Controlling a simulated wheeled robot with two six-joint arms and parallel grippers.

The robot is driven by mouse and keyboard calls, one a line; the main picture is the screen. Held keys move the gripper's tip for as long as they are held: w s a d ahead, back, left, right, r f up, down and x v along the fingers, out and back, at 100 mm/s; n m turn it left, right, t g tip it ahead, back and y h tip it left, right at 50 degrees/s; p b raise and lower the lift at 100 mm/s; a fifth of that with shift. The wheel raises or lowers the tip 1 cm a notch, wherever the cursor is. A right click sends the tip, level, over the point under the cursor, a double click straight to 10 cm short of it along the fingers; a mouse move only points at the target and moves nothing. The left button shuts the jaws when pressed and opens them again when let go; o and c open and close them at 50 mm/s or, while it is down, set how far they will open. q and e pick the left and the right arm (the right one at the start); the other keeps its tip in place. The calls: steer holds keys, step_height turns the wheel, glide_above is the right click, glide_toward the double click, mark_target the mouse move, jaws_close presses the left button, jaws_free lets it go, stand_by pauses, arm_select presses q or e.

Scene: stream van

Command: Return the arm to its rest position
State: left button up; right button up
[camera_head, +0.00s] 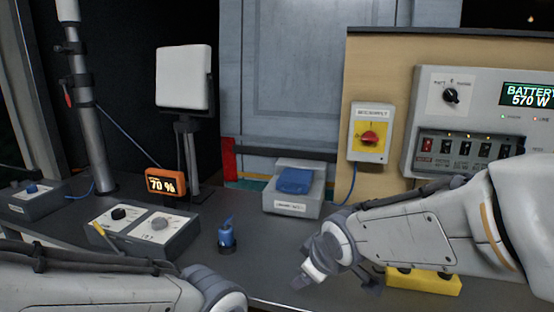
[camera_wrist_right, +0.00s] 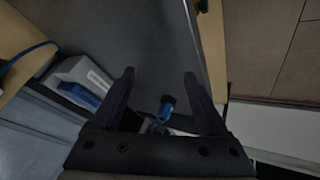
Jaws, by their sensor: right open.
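My right arm (camera_head: 420,235) reaches in from the right over the dark bench. My right gripper (camera_head: 305,278) is at its end near the bench's front edge, pointing down and left. In the right wrist view, the two dark fingers of the right gripper (camera_wrist_right: 160,88) are spread apart with nothing held between them. My left arm (camera_head: 100,290) crosses the bottom left of the head view. Its gripper is out of the picture.
A small blue valve-like part (camera_head: 227,238) stands on the bench, left of my right gripper. Behind are a grey box with a blue top (camera_head: 293,203), a control box with knobs (camera_head: 145,232) and an orange 70 % display (camera_head: 166,182). A yellow block (camera_head: 440,282) lies below my right arm.

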steer(key=s+a+f+m+g, duration=0.1)
steer(key=s+f+g, duration=0.2)
steer(key=s, duration=0.8)
steer(key=s+a+f+m+g, duration=0.15)
steer(key=s+g, duration=0.25)
steer(key=s, duration=0.7)
step_height(320, 180, up, 15)
steer(key=p, duration=1.6)
steer(key=shift+d+r+h, duration=0.15)
steer(key=shift+d+h, duration=0.2)
steer(key=shift+h, duration=0.05)
steer(key=shift+s, duration=0.1)
